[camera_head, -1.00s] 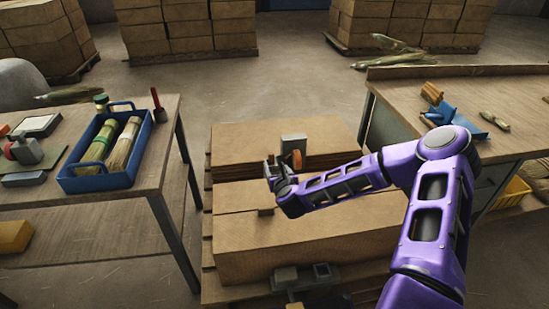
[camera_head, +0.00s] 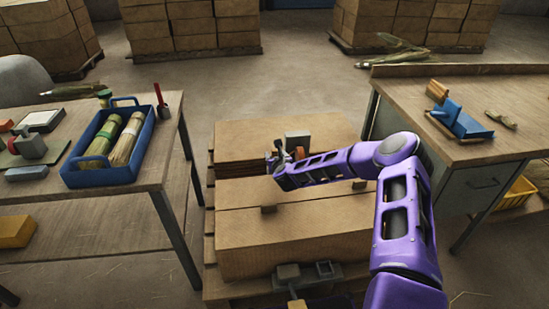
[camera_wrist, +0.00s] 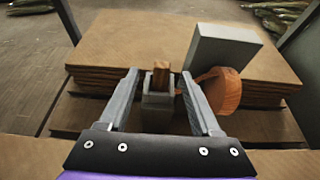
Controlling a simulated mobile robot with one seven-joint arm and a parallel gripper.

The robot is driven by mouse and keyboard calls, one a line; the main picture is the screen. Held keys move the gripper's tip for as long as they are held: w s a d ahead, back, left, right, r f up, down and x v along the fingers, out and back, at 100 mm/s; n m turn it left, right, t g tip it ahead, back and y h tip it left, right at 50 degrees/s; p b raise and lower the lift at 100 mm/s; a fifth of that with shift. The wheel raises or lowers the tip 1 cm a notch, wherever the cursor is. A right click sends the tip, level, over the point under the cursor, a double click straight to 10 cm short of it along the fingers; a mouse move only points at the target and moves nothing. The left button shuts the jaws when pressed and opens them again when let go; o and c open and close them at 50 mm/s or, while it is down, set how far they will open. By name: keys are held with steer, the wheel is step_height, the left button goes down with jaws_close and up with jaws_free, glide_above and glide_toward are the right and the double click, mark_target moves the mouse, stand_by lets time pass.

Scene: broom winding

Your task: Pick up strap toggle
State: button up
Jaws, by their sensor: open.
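A small brown wooden peg (camera_wrist: 161,74) stands upright in a grey socket block (camera_wrist: 158,100) in the wrist view. It looks like the strap toggle, though I cannot be sure. My gripper (camera_wrist: 158,84) is open, with one finger on each side of the peg and block; no contact shows. In the head view my gripper (camera_head: 275,160) is over the cardboard stack, and the peg is too small to make out there. An upright grey block (camera_wrist: 222,60) and an orange-brown disc (camera_wrist: 221,91) are just right of the right finger.
Flat cardboard stacks (camera_head: 245,140) lie on a pallet beneath my arm. A left table (camera_head: 90,190) holds a blue tray (camera_head: 100,178) with straw bundles. A right workbench (camera_head: 480,85) holds a blue tool (camera_head: 462,122). Grey clamp parts (camera_head: 290,274) are at the near edge.

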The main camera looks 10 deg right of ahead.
mark_target(275, 152)
steer(key=shift+x, duration=1.75)
steer(key=shift+d, duration=0.15)
steer(key=shift+c, duration=0.2)
jaws_close()
